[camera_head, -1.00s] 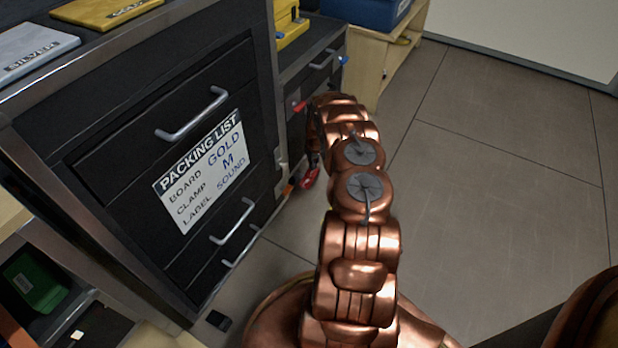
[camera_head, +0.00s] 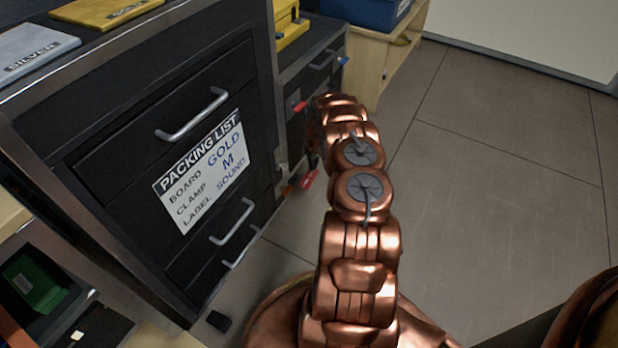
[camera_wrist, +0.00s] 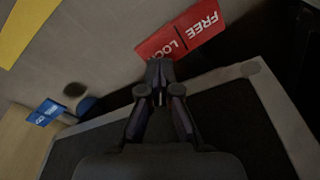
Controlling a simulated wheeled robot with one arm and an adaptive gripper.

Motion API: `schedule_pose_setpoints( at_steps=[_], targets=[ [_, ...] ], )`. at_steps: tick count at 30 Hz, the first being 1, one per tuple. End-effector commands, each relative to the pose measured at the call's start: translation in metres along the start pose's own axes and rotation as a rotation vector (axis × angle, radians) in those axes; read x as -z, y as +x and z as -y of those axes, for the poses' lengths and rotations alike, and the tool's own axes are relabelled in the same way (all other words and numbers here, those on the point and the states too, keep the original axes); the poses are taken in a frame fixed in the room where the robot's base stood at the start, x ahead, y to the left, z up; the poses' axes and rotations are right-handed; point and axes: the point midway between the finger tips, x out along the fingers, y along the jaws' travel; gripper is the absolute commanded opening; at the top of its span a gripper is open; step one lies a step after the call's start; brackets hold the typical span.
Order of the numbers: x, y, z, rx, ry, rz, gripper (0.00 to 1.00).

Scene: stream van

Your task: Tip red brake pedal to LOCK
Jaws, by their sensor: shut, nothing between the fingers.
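The red pedal (camera_wrist: 188,33) shows in the wrist view at upper middle, with white FREE and LOCK lettering split by a dark line. My gripper (camera_wrist: 160,70) is shut and empty. Its fingertips overlap the lower edge of the pedal at the LOCK end and hide the last letter; I cannot tell whether they touch it. In the head view a red piece low beside the cabinet (camera_head: 308,180) looks like the same pedal, partly behind my arm. My gripper is hidden there by my arm.
A blue labelled tab (camera_wrist: 45,113) lies at left in the wrist view. In the head view, the dark drawer cabinet with a packing list (camera_head: 205,165) stands left of my arm. A smaller red tab (camera_head: 299,106) is higher up. Open floor (camera_head: 500,170) lies to the right.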

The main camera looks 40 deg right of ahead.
Motion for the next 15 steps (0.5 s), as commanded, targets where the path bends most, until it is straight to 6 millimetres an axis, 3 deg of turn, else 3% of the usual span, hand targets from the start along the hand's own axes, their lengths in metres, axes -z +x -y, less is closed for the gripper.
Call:
schedule_pose_setpoints(
  at_steps=[15],
  targets=[
    [-0.0004,0.0031,0.0002,0.0,0.0,0.0,0.0]
  ],
)
